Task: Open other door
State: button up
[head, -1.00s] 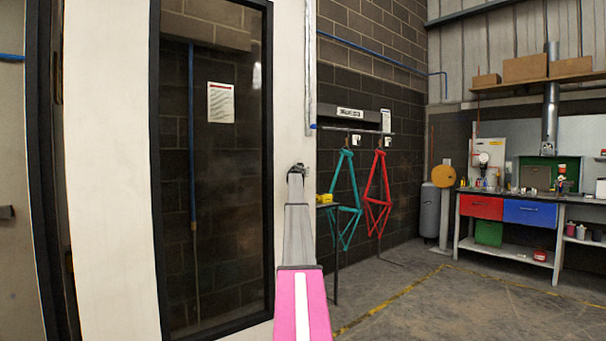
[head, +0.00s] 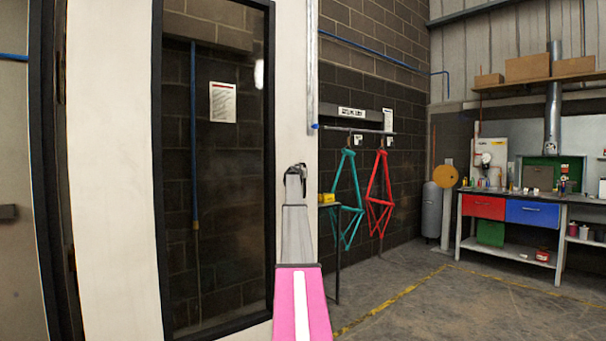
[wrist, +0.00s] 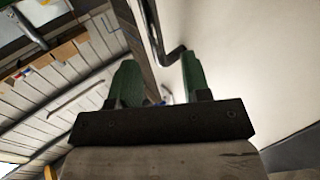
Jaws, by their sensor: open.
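A white door (head: 110,170) with a tall black-framed window (head: 215,170) stands close in front of me in the head view. My gripper (head: 295,170) is by the door's right edge, small and partly hidden by my own arm. In the wrist view its two green fingers (wrist: 160,80) are spread apart with nothing held between them. A dark bent handle (wrist: 163,35) runs along the pale door face (wrist: 240,60), just beyond the fingertips and between their lines. I cannot tell whether a finger touches it. The handle is not clear in the head view.
A dark upright edge (head: 48,170) and a grey panel (head: 15,120) are at far left. Right of the door, a teal frame (head: 347,195) and a red frame (head: 380,195) hang by the brick wall. A workbench (head: 510,205) stands at far right; the floor (head: 450,300) before it is open.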

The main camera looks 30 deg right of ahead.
jog(key=v, duration=0.4)
jog(key=shift+a, duration=0.15)
jog(key=shift+f, duration=0.1)
jog(key=s+a+f+n+g+y, duration=0.15)
jog(key=s+a+f, duration=0.35)
jog(key=a+f, duration=0.8)
jog(key=s+a+f+n+g+y, duration=0.1)
jog(key=s+a+f+g+y, duration=0.15)
jog(key=s+a+f, duration=0.75)
jog(key=s+a+f+n+g+y, duration=0.1)
jog(key=a+f+y, duration=0.2)
jog(key=a+f, duration=1.35)
jog(key=s+a+f+n+g+y, duration=0.3)
jog(key=s+a+f, duration=1.1)
jog(key=s+f, duration=0.25)
jog(key=s+a+f+n+g+y, duration=0.1)
jog(key=s+a+f+g, duration=0.1)
jog(key=s+a, duration=0.5)
jog(key=s+a+f+n+g+y, duration=0.2)
jog(key=s+a+f, duration=0.3)
jog(key=s, duration=1.1)
jog(key=a, duration=0.3)
jog(key=shift+f, duration=0.15)
jog(key=shift+s, duration=0.1)
